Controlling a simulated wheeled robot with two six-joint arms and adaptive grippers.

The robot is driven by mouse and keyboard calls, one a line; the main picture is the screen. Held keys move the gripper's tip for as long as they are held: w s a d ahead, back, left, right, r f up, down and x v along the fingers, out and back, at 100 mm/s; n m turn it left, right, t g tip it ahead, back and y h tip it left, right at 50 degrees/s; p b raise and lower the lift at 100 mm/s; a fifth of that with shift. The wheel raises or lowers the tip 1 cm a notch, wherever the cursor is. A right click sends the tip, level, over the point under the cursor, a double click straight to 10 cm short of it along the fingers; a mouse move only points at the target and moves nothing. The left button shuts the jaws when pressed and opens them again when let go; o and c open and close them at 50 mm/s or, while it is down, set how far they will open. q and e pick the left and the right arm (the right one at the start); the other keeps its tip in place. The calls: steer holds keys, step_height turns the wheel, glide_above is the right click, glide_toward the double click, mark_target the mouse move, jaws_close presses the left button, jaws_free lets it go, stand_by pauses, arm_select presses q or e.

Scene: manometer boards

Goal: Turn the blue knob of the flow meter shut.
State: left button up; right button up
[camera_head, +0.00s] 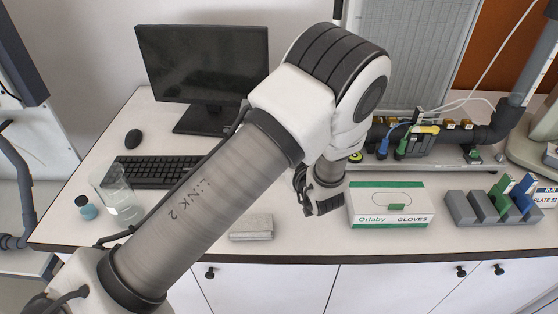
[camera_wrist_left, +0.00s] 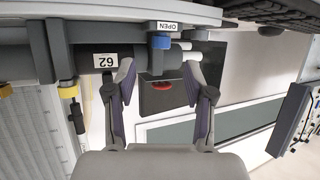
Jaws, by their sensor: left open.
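The blue knob (camera_wrist_left: 161,42) shows in the left wrist view, on the dark pipe of the apparatus (camera_wrist_left: 105,60), just under a white label reading OPEN (camera_wrist_left: 168,27). My left gripper (camera_wrist_left: 158,76) is open and empty. Its two fingers stand apart on either side of the knob's line, with the knob slightly beyond the tips and not visibly touched. In the head view, my left gripper (camera_head: 318,200) hangs above the bench beside the glove box, in front of the board. I cannot make out the blue knob in the head view. My right gripper is not in view.
The Orlaby glove box (camera_head: 390,207) stands right of the gripper, a grey rack (camera_head: 492,209) farther right. A monitor (camera_head: 205,70), keyboard (camera_head: 155,172), glass beaker (camera_head: 118,195) and white block (camera_head: 251,227) stand on the left. Wrist view: a yellow fitting (camera_wrist_left: 69,92) sits near the pipe.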

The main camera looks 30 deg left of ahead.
arm_select(q)
steer(key=p+x, duration=0.2)
steer(key=x, duration=0.5)
steer(key=shift+w+a+f, duration=0.1)
steer(key=shift+w+a, duration=0.05)
steer(key=shift+a, duration=0.15)
steer(key=shift+d, duration=0.1)
steer(key=shift+c, duration=1.4)
jaws_close()
